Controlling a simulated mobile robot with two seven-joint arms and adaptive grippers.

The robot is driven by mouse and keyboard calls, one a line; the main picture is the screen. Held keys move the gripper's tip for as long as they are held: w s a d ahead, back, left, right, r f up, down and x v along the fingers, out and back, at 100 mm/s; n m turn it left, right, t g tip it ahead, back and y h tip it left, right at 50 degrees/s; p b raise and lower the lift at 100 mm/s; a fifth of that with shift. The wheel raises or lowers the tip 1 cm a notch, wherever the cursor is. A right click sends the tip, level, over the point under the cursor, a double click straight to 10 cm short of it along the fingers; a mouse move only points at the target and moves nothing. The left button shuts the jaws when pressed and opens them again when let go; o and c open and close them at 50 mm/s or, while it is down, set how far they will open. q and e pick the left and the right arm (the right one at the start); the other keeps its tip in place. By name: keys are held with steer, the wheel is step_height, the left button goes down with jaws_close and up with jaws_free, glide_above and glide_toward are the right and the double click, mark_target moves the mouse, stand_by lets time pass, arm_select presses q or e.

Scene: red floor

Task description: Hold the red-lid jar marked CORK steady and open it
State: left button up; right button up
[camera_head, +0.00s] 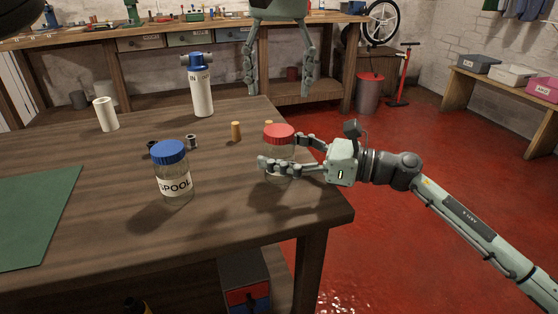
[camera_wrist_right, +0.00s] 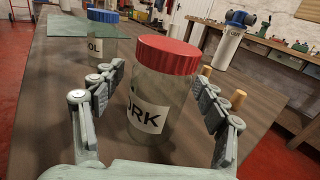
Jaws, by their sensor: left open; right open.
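The jar with the red lid (camera_head: 279,131) stands upright on the wooden table near its right edge. In the right wrist view the clear jar (camera_wrist_right: 155,90) carries a white label of which "ORK" shows, and its red lid is on. My right gripper (camera_head: 283,151) is open around the jar's body, one finger on each side, with gaps visible in the wrist view. My left gripper (camera_head: 279,88) is open and empty, fingers pointing down, above and beyond the jar in the head view.
A blue-lid jar marked SPOOL (camera_head: 173,172) stands left of the red-lid jar. Small corks (camera_head: 236,131), a blue-topped white cylinder (camera_head: 202,92), a cream tube (camera_head: 106,114) and a green mat (camera_head: 35,215) are also on the table. The table's front is mostly clear.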

mark_target(279, 130)
jaws_close()
stand_by(0.4)
arm_select(q)
steer(key=shift+d, duration=0.1)
steer(key=shift+f, duration=0.1)
steer(key=shift+f, duration=0.15)
step_height(279, 130, down, 8)
steer(key=shift+r, duration=0.25)
steer(key=shift+c, duration=0.2)
